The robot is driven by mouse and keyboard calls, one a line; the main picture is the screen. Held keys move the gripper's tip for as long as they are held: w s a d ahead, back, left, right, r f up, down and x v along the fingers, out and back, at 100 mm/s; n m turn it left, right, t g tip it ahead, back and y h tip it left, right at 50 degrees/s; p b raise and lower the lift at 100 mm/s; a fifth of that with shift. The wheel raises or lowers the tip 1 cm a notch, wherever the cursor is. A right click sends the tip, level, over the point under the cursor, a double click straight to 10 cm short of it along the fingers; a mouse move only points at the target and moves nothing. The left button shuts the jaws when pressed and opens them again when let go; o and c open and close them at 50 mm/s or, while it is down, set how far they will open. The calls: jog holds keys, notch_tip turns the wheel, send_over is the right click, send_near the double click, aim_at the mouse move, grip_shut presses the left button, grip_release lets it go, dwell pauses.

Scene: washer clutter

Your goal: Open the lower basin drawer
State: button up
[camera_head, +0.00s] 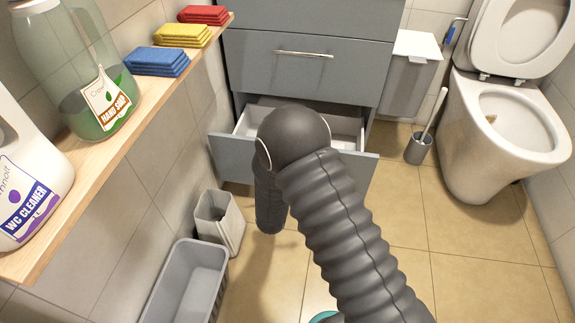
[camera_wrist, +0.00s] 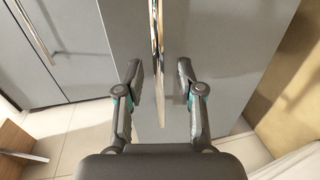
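The lower basin drawer (camera_head: 360,170) is partly open in the head view, its white inside showing behind the grey front. My dark arm covers the middle of its front, so its handle and my gripper are hidden there. In the wrist view the grey drawer front (camera_wrist: 225,60) fills the middle, with its shiny metal handle (camera_wrist: 157,45) running up the picture. My gripper (camera_wrist: 158,76) is open, with one finger on each side of the handle's near end. Both fingers look apart from the handle.
The upper drawer (camera_head: 280,72) above is shut; its handle also shows in the wrist view (camera_wrist: 34,32). A small bin (camera_head: 220,220) and a grey tub (camera_head: 190,285) stand left. A toilet (camera_head: 510,130) and brush holder (camera_head: 418,148) stand right.

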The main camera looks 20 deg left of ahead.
jog(key=v, duration=1)
jog(key=shift+s, duration=0.1)
